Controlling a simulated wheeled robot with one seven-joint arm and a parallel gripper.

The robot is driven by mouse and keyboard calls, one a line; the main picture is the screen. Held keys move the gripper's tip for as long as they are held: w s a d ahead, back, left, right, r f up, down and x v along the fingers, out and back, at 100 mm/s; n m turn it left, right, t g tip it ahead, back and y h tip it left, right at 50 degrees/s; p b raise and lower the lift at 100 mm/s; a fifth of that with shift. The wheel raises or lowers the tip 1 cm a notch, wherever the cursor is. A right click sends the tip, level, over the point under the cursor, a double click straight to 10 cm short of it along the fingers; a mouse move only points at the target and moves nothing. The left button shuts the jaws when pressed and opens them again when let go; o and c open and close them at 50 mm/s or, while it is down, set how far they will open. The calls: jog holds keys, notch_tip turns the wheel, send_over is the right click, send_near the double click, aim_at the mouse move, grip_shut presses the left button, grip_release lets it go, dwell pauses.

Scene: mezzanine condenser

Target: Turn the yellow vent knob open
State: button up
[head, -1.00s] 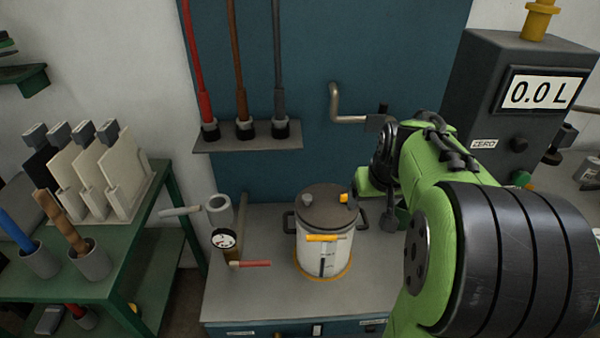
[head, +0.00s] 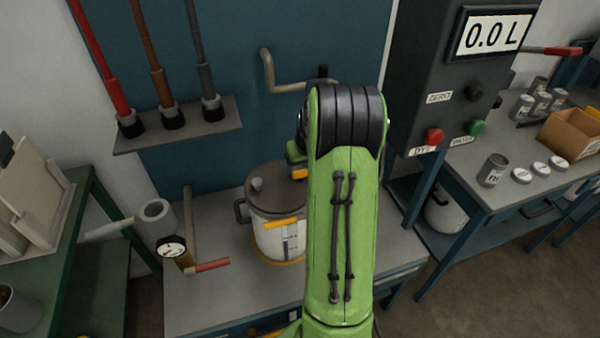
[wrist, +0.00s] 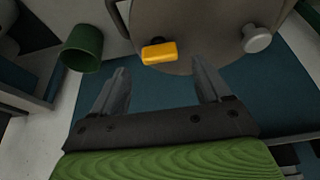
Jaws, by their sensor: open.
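The yellow vent knob (wrist: 160,53) is a small bar-shaped block on the grey-brown lid (wrist: 195,25) of a white pot. In the head view the pot (head: 268,238) stands on the bench, and the knob (head: 299,174) shows at the lid's right side beside my arm. My gripper (wrist: 160,70) is open in the wrist view. The knob lies just beyond the fingertips, in line with the gap between them. No contact shows. In the head view my arm hides most of the gripper and the lid's right part.
A pale round knob (wrist: 257,38) stands on the lid right of the yellow one. A yellow bar (head: 285,224) is on the pot's front. A pressure gauge (head: 172,247) and red-handled lever (head: 211,265) stand left of the pot. A bent pipe (head: 268,75) is behind.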

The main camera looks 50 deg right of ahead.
aim_at(301, 171)
jog(key=x, duration=0.4)
jog(key=shift+w+d+f, duration=0.1)
jog(key=shift+f, duration=0.1)
jog(key=c, duration=1.1)
jog(key=shift+o, duration=0.2)
